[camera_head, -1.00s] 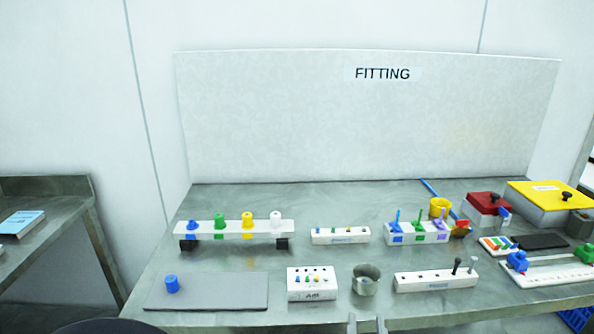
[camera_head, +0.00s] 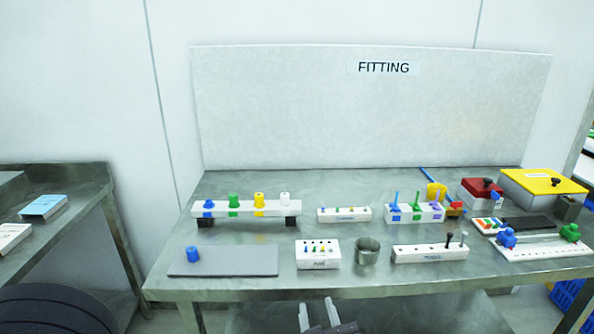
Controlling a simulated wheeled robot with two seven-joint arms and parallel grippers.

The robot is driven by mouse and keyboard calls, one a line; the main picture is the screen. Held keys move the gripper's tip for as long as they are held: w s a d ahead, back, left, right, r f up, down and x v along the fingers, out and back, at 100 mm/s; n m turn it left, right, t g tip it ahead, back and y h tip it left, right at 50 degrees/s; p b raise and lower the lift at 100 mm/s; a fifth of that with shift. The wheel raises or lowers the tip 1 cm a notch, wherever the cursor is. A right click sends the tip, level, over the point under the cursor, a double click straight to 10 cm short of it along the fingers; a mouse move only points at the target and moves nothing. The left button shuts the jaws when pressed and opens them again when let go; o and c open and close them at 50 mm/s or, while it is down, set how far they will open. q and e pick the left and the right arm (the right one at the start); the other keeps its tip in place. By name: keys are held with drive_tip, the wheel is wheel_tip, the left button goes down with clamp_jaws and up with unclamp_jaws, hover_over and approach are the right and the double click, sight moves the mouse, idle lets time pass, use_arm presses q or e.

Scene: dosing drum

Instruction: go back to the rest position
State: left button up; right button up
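The bench holds a grey mat (camera_head: 235,262) with a blue cap (camera_head: 193,254), a rack of coloured caps (camera_head: 245,209), a white block with small holes (camera_head: 318,261), a metal cup (camera_head: 367,254) and a block with dark pins (camera_head: 425,253). A side table (camera_head: 80,205) stands at left.

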use_arm(q)
drive_tip(key=s+a+f+n+g+y, duration=0.15)
drive_tip(key=a+n+g, duration=0.35)
drive_tip(key=a, duration=0.5)
drive_tip(key=s+a+f+n+g+y, duration=0.1)
drive_tip(key=a+f+n+g+y, duration=0.2)
drive_tip(key=a+n, duration=0.55)
drive_tip(key=s+a+f+n+g+h, duration=0.4)
drive_tip(key=s+a+n+g+h, duration=0.1)
drive_tip(key=s+a+n, duration=0.4)
drive_tip(key=s+d+r+n+t+h+p, duration=0.1)
drive_tip(key=s+r+n+h+p, duration=0.1)
drive_tip(key=r+n+p, duration=0.4)
drive_tip(key=s+d+r+n+t+h+p, duration=0.1)
drive_tip(key=s+d+r+n+h+p, duration=0.1)
drive_tip(key=r+n+p, duration=0.4)
wheel_tip(320, 180, up, 5)
drive_tip(key=shift+d+h+p, duration=0.15)
drive_tip(key=shift+h+p, duration=0.2)
drive_tip(key=shift+p, duration=0.65)
drive_tip(key=shift+s, duration=0.1)
